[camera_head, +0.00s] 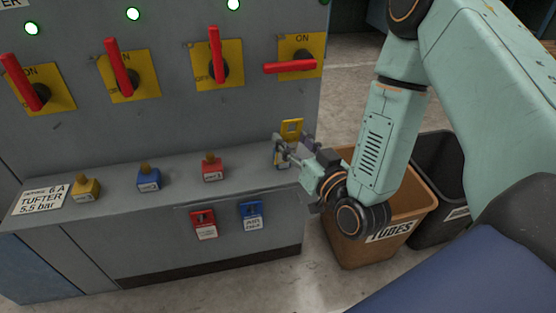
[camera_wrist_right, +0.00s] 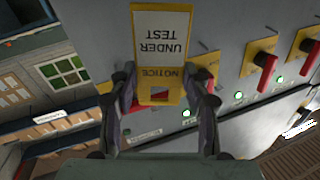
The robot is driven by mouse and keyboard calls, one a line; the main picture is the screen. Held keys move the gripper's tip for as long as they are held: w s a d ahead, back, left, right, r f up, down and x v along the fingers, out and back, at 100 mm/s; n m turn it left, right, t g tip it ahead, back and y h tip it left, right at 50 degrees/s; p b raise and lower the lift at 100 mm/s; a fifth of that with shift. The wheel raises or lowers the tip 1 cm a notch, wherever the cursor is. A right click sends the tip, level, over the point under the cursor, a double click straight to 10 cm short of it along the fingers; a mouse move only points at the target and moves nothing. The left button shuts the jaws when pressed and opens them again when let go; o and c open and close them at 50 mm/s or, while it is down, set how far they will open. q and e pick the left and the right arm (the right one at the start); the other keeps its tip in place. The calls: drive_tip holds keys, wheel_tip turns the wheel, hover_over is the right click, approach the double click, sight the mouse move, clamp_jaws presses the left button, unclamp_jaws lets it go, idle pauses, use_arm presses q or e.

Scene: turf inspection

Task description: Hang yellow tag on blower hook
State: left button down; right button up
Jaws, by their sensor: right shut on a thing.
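The yellow tag (camera_head: 291,127) is held upright above the right end of the grey ledge. In the right wrist view the tag (camera_wrist_right: 161,36) reads "NOTICE UNDER TEST" upside down and has a small opening at its lower end. My right gripper (camera_head: 281,151) is shut on the tag; in the wrist view its two fingers (camera_wrist_right: 161,92) sit on either side of it. I cannot make out a hook marked for the blower in either view. My left gripper is not in view.
A grey cabinet (camera_head: 150,105) carries several red-handled switches; the rightmost handle (camera_head: 290,67) lies level. Yellow (camera_head: 87,190), blue (camera_head: 149,181) and red (camera_head: 212,171) padlocks stand on the ledge. Red (camera_head: 204,224) and blue (camera_head: 251,217) tags hang below it. A brown bin (camera_head: 352,249) stands right.

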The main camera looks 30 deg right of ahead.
sight(296, 100)
drive_tip(key=shift+w+d+r+m+g+h+b, duration=0.1)
drive_tip(key=shift+w+d+r+m+h+b, duration=0.15)
drive_tip(key=shift+w+d+m+h+b, duration=0.85)
drive_tip(key=shift+w+d+r+m+g+h+p, duration=0.15)
drive_tip(key=shift+w+d+h+p, duration=0.3)
drive_tip(key=shift+w+d, duration=1.35)
drive_tip(key=shift+w+d+r+m+g+h+b, duration=0.1)
drive_tip(key=shift+w+d+r+m+h+b, duration=0.3)
drive_tip(key=shift+w+d+h, duration=1.1)
drive_tip(key=shift+w+a+f+y+b, duration=0.15)
drive_tip(key=shift+w+a+f+y, duration=0.15)
drive_tip(key=shift+w, duration=0.25)
drive_tip(key=shift+w+a+f+y+b, duration=0.15)
drive_tip(key=shift+w+y, duration=0.1)
drive_tip(key=shift+w, duration=0.25)
drive_tip(key=o, duration=1.2)
drive_tip(key=shift+s, duration=0.1)
